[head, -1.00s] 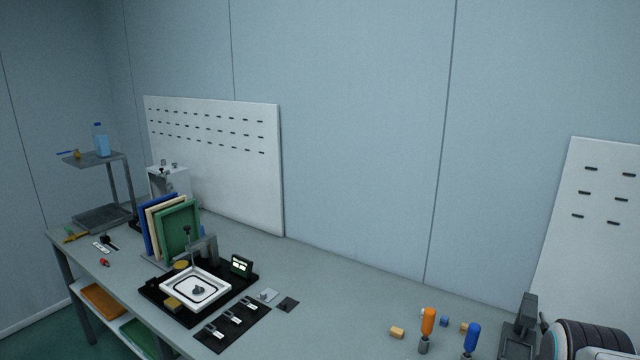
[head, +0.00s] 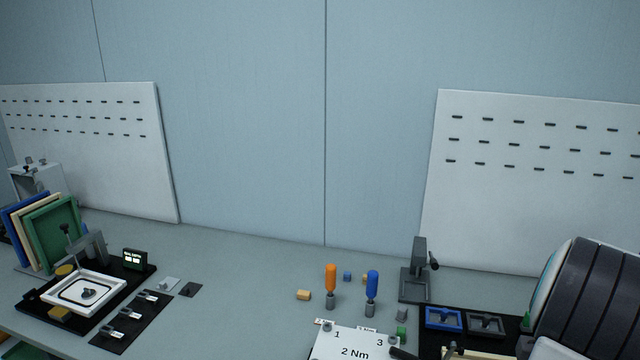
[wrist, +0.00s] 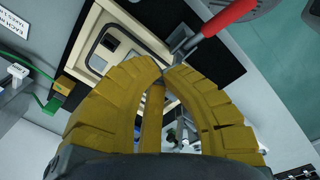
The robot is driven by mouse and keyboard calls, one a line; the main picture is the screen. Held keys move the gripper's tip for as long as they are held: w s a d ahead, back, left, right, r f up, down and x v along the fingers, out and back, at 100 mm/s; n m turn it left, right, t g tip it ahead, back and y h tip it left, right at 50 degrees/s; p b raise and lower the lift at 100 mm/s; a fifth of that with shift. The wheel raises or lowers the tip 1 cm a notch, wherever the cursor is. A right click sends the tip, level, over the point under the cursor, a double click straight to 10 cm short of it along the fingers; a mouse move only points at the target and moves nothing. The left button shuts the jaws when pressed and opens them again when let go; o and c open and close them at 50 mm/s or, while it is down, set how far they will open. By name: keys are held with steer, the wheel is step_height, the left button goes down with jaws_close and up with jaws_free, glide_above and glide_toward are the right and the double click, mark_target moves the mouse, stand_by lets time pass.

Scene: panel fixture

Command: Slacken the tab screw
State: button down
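A white panel (head: 352,343) marked "1", "3" and "2 Nm" shows at the bottom of the head view, cut off by the edge. Small grey round parts sit by its numbers; I cannot tell which, if any, is the tab screw. An orange-handled driver (head: 331,279) and a blue-handled driver (head: 371,286) stand upright in grey holders behind it. In the wrist view my gripper (wrist: 164,71) has its yellow fingertips together, with nothing visible between them. A red-handled tool (wrist: 226,17) with a metal end lies beyond the tips, beside a beige-framed part (wrist: 97,62).
A black tablet-like fixture with a white tray (head: 62,291) stands at left, near coloured panels (head: 55,232). A grey clamp stand (head: 415,280), blue tray (head: 443,319) and large dark drum (head: 590,300) are at right. Bare tabletop (head: 235,260) lies between.

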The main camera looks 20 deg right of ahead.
steer(key=shift+n+y, duration=0.4)
steer(key=s+d+f, duration=0.1)
steer(key=s+f, duration=0.1)
steer(key=s+d+f, duration=0.2)
steer(key=s, duration=0.1)
steer(key=s+d+f+b, duration=0.1)
steer(key=s+d+f, duration=0.1)
steer(key=s, duration=0.1)
steer(key=shift+s+d+f, duration=0.1)
steer(key=shift+s+f, duration=0.1)
steer(key=shift+f, duration=0.05)
step_height(320, 180, down, 7)
steer(key=b, duration=0.5)
steer(key=shift+r, duration=0.2)
steer(key=shift+f+b, duration=0.15)
steer(key=shift+b, duration=0.15)
steer(key=shift+f, duration=0.1)
steer(key=shift+w, duration=0.3)
steer(key=shift+w+d, duration=0.1)
steer(key=shift+d, duration=0.15)
steer(key=shift+w+d, duration=0.2)
steer(key=shift+d, duration=0.25)
steer(key=shift+d, duration=0.1)
stand_by(0.5)
steer(key=shift+s+d, duration=0.15)
steer(key=shift+d, duration=0.1)
